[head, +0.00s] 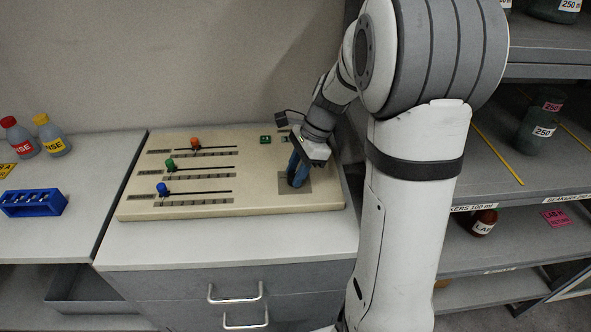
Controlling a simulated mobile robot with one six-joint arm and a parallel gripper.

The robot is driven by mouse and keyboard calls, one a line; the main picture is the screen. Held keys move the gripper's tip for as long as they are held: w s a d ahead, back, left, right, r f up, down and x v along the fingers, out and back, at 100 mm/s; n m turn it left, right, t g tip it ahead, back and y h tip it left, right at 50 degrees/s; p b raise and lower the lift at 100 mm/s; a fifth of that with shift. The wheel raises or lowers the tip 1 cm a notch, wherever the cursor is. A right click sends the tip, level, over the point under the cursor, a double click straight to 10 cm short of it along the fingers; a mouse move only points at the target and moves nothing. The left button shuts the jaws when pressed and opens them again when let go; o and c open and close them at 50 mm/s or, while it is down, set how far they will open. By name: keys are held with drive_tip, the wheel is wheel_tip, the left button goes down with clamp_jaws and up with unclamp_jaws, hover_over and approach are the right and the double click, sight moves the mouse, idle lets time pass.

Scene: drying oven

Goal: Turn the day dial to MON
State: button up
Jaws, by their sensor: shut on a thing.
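A beige control panel (255,150) lies on the grey counter. My gripper (294,181) points down at a dark square plate (306,187) at the panel's right side, and its blue fingers are shut there. They close on the day dial at this plate, which is mostly hidden by the fingers. I cannot read the day marks or tell where the dial points.
The panel also carries sliders with orange (195,143), green (171,165) and blue (163,189) knobs, and a small green part (265,139). Bottles (19,138) and a blue rack (33,202) stand at left. Shelves (510,180) stand close at right.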

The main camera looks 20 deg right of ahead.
drive_tip(key=shift+w+r+n+p, duration=0.1)
drive_tip(key=shift+n+p, duration=0.25)
drive_tip(key=shift+n, duration=0.15)
drive_tip(key=n+g+p, duration=0.1)
drive_tip(key=n+p, duration=0.1)
drive_tip(key=n, duration=0.1)
drive_tip(key=shift+w+h, duration=0.1)
drive_tip(key=shift+h, duration=0.2)
drive_tip(key=n+g+p, duration=0.1)
drive_tip(key=n, duration=0.1)
drive_tip(key=n+h+p, duration=0.1)
drive_tip(key=n, duration=0.1)
drive_tip(key=shift+w+a+n+g, duration=0.1)
drive_tip(key=shift+n+g, duration=0.2)
drive_tip(key=shift+g, duration=0.1)
drive_tip(key=n+g+h+p, duration=0.1)
drive_tip(key=n, duration=0.3)
drive_tip(key=shift+w+a, duration=0.1)
drive_tip(key=shift+a+n+h+p, duration=0.1)
drive_tip(key=shift+n+h+p, duration=0.75)
drive_tip(key=shift+n, duration=1.65)
drive_tip(key=shift+h, duration=0.35)
drive_tip(key=o, duration=1)
